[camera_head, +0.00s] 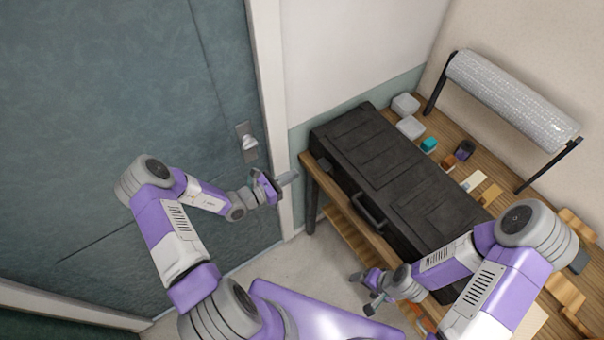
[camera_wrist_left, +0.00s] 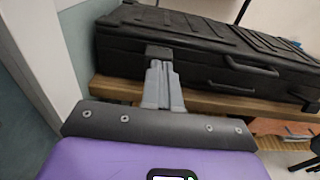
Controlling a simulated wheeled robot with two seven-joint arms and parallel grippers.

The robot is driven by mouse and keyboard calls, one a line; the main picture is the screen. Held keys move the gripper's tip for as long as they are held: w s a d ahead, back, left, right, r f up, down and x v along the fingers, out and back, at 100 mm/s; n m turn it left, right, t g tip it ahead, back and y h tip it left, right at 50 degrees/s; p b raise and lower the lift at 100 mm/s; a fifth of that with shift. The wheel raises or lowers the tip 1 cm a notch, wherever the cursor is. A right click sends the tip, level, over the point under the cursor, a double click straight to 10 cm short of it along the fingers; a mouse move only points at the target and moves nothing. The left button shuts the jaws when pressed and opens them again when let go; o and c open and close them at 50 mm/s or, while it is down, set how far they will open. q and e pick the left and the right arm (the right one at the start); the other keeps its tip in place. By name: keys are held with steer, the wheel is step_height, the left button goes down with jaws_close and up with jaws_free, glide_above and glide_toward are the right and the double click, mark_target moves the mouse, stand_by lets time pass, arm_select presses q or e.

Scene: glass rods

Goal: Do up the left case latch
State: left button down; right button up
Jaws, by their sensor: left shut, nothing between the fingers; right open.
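The black case (camera_head: 362,141) lies closed on the wooden table (camera_head: 309,160), its front facing me. Its left latch (camera_head: 324,165) is a small dark block on the front near the left end; it also shows in the left wrist view (camera_wrist_left: 158,52). I cannot tell whether it is fastened. My left gripper (camera_head: 291,177) is shut and empty, its fingers pointing at the latch. In the left wrist view the fingertips (camera_wrist_left: 160,66) overlap the latch's lower edge; contact is unclear. My right gripper (camera_head: 362,291) is open and empty, in front of the case's right part.
The case handle (camera_head: 368,212) sits mid-front. Behind the case stand clear boxes (camera_head: 405,105), a teal block (camera_head: 429,145) and other small items. A bubble-wrap roll (camera_head: 510,95) on a black stand is at the back. A door (camera_head: 90,120) with a handle is left.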

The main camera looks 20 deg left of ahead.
arm_select(q)
steer(key=shift+s+a+r, duration=0.9)
steer(key=shift+s+r, duration=0.1)
steer(key=shift+s, duration=0.2)
steer(key=shift+d, duration=0.1)
